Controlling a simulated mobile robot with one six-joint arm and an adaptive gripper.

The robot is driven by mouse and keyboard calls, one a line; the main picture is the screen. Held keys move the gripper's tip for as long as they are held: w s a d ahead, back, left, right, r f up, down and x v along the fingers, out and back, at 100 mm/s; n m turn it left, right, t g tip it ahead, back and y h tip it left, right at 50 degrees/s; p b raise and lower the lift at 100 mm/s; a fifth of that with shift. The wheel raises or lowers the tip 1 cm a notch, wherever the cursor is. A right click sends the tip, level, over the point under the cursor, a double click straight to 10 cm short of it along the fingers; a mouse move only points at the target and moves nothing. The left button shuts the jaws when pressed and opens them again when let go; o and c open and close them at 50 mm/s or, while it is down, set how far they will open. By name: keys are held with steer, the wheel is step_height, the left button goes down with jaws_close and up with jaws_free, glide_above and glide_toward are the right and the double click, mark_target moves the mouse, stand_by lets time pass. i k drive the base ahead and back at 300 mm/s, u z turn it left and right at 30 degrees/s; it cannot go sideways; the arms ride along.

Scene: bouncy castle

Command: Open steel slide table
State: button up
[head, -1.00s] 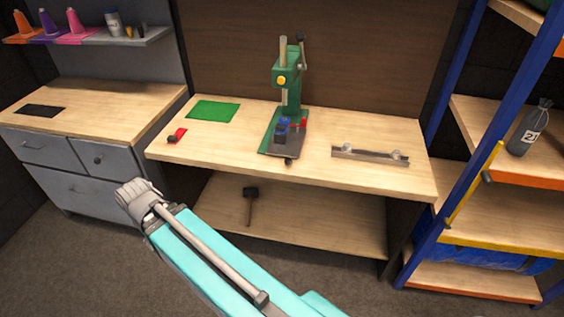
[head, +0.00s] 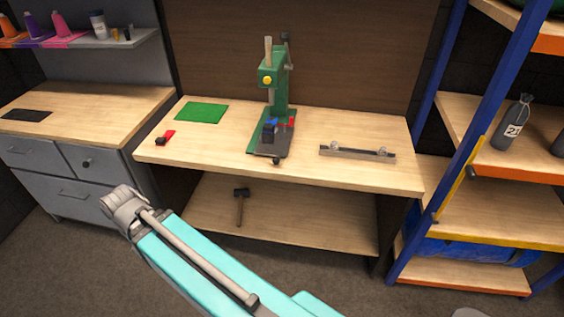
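A low steel bar with two rounded fittings (head: 357,153) lies on the right part of the wooden workbench (head: 345,178); it looks most like the steel slide table, though I cannot be sure. A green press (head: 273,82) stands upright on the bench to its left, with a dark plate (head: 270,145) and small blue and red parts at its foot. My gripper is not in view.
A grey drawer cabinet (head: 100,190) with closed drawers stands left. A green mat (head: 207,114) and a small red-and-black item (head: 165,138) lie on the bench. A hammer (head: 240,205) is on its lower shelf. A blue-framed rack (head: 446,165) stands right.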

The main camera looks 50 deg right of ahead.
mark_target(277, 143)
steer(key=k, duration=1.65)
steer(key=z, duration=1)
steer(key=i, duration=1)
steer(key=u, duration=0.05)
